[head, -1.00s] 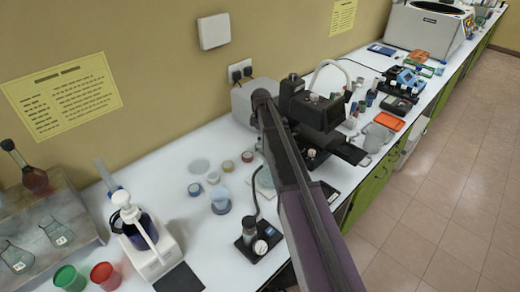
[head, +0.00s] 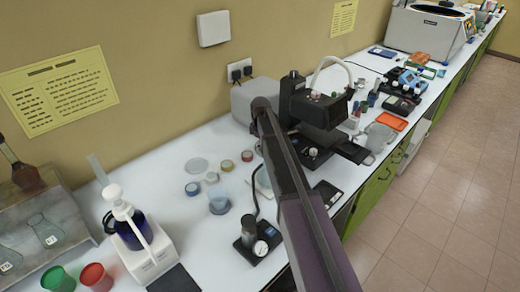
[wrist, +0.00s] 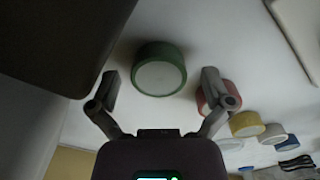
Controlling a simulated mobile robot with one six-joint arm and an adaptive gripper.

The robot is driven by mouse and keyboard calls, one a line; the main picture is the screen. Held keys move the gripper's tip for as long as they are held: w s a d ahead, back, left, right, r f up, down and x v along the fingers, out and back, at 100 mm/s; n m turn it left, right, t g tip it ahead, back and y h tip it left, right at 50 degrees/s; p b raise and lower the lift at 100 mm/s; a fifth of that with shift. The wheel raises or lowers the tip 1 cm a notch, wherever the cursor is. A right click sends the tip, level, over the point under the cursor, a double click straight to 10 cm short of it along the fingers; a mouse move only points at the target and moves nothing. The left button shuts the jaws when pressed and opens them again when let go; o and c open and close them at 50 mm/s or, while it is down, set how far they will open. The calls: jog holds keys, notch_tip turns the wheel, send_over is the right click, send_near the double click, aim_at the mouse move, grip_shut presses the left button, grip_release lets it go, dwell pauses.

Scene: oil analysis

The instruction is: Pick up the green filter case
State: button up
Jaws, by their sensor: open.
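The green filter case (wrist: 159,70) is a short round case with a pale face. It shows in the wrist view ahead of my open gripper (wrist: 160,84), between the lines of its two fingers and not gripped. A red case (wrist: 217,95) sits just right of it, partly behind the right finger.
Yellow (wrist: 245,123), pale (wrist: 272,133) and blue (wrist: 286,141) cases line up to the right. In the head view, a black microscope (head: 318,112) stands right of my arm. A white-and-blue dispenser (head: 136,235) and cups stand at lower left.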

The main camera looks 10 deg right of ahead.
dwell(0.3)
jog(key=c, duration=0.9)
jog(key=shift+r, duration=0.2)
jog(key=shift+c, duration=0.2)
notch_tip(320, 180, up, 10)
jog(key=p, duration=1)
jog(key=shift+f, duration=0.2)
